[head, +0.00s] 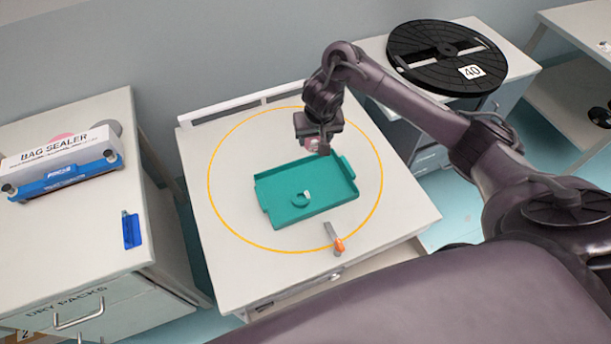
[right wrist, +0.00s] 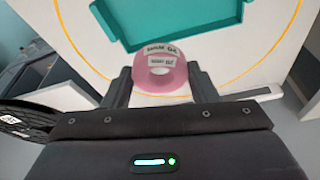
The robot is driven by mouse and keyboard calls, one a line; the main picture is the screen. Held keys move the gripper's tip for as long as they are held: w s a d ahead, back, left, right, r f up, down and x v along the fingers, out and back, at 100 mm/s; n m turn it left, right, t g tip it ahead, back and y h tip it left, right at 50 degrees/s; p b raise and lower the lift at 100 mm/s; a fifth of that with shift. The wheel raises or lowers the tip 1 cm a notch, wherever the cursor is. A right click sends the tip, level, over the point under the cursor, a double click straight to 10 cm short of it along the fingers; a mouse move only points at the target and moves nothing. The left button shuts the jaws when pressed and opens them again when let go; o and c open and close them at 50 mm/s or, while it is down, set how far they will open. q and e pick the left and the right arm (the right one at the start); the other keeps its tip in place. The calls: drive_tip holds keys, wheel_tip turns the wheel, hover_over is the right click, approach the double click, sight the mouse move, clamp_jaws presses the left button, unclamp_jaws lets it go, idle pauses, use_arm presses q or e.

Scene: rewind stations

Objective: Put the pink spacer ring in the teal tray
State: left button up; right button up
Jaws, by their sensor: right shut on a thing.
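The pink spacer ring (right wrist: 160,77) has white printed labels and sits between the two fingers of my right gripper (right wrist: 161,84), which is shut on it. In the head view the right gripper (head: 316,148) holds the ring (head: 312,144) above the table, by the far edge of the teal tray. A small teal ring (head: 299,199) with a white tag lies inside the tray. My left gripper is not in view.
An orange circle (head: 209,190) marks the tabletop around the tray. A grey tool with an orange end (head: 335,239) lies at the table's near side. A bag sealer (head: 62,165) stands on the left cabinet, and a black reel (head: 420,45) lies on the right one.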

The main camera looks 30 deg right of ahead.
drive_tip(key=b, duration=1.2)
hover_over(314, 184)
drive_tip(key=s, duration=0.1)
wheel_tip(314, 184, down, 15)
drive_tip(key=shift+a+r, duration=0.1)
drive_tip(key=shift+a, duration=0.05)
drive_tip(key=shift+s+a+b+x, duration=0.1)
drive_tip(key=shift+s+b+x, duration=0.1)
drive_tip(key=shift+x, duration=0.7)
drive_tip(key=shift+s+a+b+x, duration=0.1)
drive_tip(key=shift+s+b+x, duration=0.1)
drive_tip(key=shift+x, duration=0.7)
drive_tip(key=shift+s+a+b+x, duration=0.1)
drive_tip(key=shift+s+b+x, duration=0.1)
drive_tip(key=shift+x, duration=0.65)
drive_tip(key=shift+f, duration=0.2)
drive_tip(key=shift+f, duration=0.1)
drive_tip(key=o, duration=1)
